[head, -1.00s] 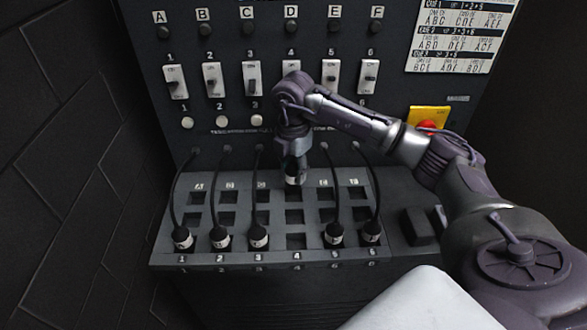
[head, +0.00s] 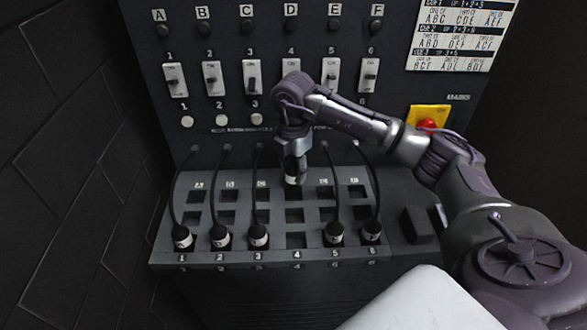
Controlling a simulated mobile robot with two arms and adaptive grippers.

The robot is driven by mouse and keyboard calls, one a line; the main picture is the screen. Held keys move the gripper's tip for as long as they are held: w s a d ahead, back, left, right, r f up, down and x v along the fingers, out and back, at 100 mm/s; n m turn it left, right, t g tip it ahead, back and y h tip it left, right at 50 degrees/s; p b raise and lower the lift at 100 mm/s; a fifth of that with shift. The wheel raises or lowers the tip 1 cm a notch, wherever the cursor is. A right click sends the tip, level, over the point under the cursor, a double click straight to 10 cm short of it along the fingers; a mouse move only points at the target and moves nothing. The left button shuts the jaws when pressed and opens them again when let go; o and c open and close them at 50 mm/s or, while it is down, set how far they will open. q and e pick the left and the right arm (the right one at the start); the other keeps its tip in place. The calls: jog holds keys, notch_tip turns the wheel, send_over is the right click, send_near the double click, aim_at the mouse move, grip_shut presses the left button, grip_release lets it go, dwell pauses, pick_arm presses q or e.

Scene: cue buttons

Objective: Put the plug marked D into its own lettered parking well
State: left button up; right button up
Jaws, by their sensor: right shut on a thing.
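My right gripper (head: 294,165) points down over the sloping panel in the fourth column. It is shut on a dark plug with a pale band (head: 292,180), held at the upper wells. The gripper hides the fourth column's letter label and its top well, so I cannot tell whether the plug is in the well or just above it. The plug's own letter cannot be read. The bottom well above number 4 (head: 296,240) is empty. My left gripper is not in view.
Several corded plugs stand in the bottom row, including those at 3 (head: 258,236) and 5 (head: 335,234); their cords rise on both sides of my gripper. Switches, lettered knobs and a red button (head: 427,124) are on the upright panel behind.

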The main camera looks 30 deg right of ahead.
jog(key=shift+f+b, duration=1.35)
jog(key=shift+f, duration=0.85)
jog(key=o, duration=1.3)
jog(key=shift+r, duration=0.1)
notch_tip(320, 180, up, 12)
jog(key=shift+f, duration=0.1)
